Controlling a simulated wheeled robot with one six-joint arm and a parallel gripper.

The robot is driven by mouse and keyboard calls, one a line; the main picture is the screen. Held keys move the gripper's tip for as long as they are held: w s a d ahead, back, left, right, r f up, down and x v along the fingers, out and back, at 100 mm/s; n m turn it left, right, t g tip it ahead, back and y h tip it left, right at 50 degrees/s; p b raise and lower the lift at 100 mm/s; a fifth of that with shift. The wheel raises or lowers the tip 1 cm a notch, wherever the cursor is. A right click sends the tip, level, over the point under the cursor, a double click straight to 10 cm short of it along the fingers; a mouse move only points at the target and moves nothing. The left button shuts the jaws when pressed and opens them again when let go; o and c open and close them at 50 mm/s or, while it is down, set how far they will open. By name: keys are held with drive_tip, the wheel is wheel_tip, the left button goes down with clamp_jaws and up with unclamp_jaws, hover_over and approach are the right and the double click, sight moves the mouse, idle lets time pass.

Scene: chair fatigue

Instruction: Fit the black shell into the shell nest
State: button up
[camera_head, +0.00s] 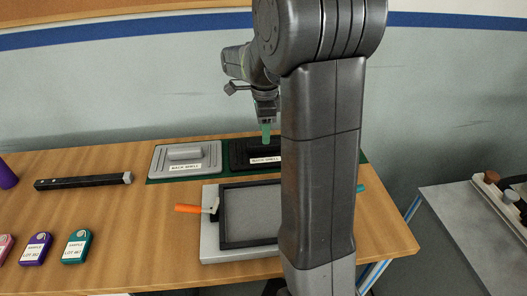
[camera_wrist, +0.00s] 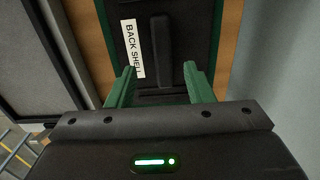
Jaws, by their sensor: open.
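The black shell (camera_head: 238,153), labelled BACK SHELL, lies on a dark green mat at the back of the table. In the wrist view the black shell (camera_wrist: 187,30) shows its raised bar running lengthwise, with the white label at its left. My gripper (camera_head: 266,141) is above the black shell, pointing down. Its green fingers (camera_wrist: 160,70) are open, one either side of the bar's near end, with nothing held; the exact height is unclear. A black-framed fixture with a grey floor (camera_head: 224,220), apparently the shell nest, sits in front; my arm hides its right part.
A grey shell (camera_head: 185,166) lies left of the black one. An orange handle (camera_head: 190,208) sticks out left of the fixture, and a teal tip (camera_head: 360,188) shows at right. A dark bar (camera_head: 80,182) and coloured sample tags (camera_head: 76,246) lie at left.

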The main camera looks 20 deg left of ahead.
sight(264, 148)
wheel_tip(264, 148, down, 5)
drive_tip(key=shift+w+a+r, duration=0.15)
drive_tip(key=shift+r, duration=0.05)
drive_tip(key=shift+c, duration=0.2)
clamp_jaws()
drive_tip(key=shift+r, duration=0.1)
